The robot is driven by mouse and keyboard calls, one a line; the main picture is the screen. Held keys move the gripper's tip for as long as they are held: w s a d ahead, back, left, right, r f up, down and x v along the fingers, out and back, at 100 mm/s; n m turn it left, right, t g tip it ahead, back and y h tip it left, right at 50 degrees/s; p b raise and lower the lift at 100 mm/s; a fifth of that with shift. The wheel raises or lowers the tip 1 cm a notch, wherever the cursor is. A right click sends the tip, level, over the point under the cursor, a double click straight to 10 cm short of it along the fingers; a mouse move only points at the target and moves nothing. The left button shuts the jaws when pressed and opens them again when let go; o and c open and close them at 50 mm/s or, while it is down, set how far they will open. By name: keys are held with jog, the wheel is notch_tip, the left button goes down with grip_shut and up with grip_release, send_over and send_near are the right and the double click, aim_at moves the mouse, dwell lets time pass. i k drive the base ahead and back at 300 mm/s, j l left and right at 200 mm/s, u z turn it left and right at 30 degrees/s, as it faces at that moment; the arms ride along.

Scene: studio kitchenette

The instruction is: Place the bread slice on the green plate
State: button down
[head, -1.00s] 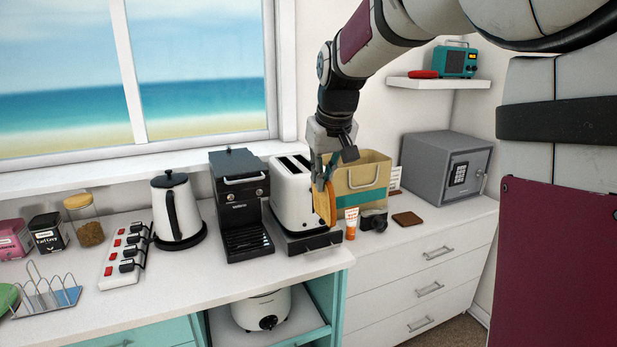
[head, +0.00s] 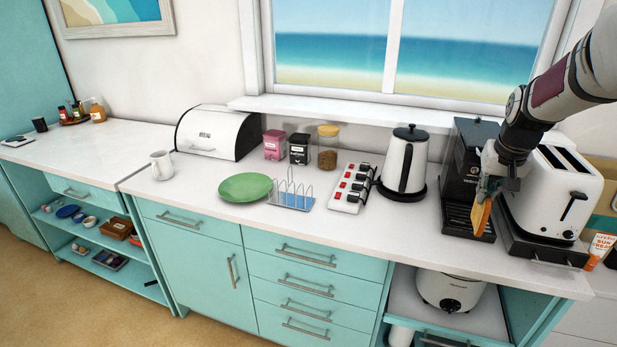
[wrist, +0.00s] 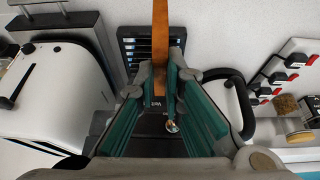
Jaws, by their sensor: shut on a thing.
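The green plate (head: 245,187) lies on the white counter, left of the toast rack, in the head view. My gripper (head: 487,188) is at the right, in front of the black coffee machine and beside the toaster, well apart from the plate. It is shut on the bread slice (head: 481,216), which hangs upright below the fingers. In the wrist view the bread slice (wrist: 160,45) shows edge-on as a narrow brown strip between the green-lined fingers (wrist: 161,84). The upper part of the slice is hidden by the fingers.
A toast rack (head: 291,200), a power strip (head: 350,188) and a kettle (head: 404,165) stand between my gripper and the plate. The coffee machine (head: 470,150) and toaster (head: 560,190) are close to my gripper. A white mug (head: 161,165) stands left of the plate. The counter's front strip is clear.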

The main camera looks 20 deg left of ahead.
aim_at(247, 190)
jog(key=j, duration=0.75)
jog(key=i+j, duration=0.15)
jog(key=j, duration=1.3)
jog(key=i+u, duration=0.05)
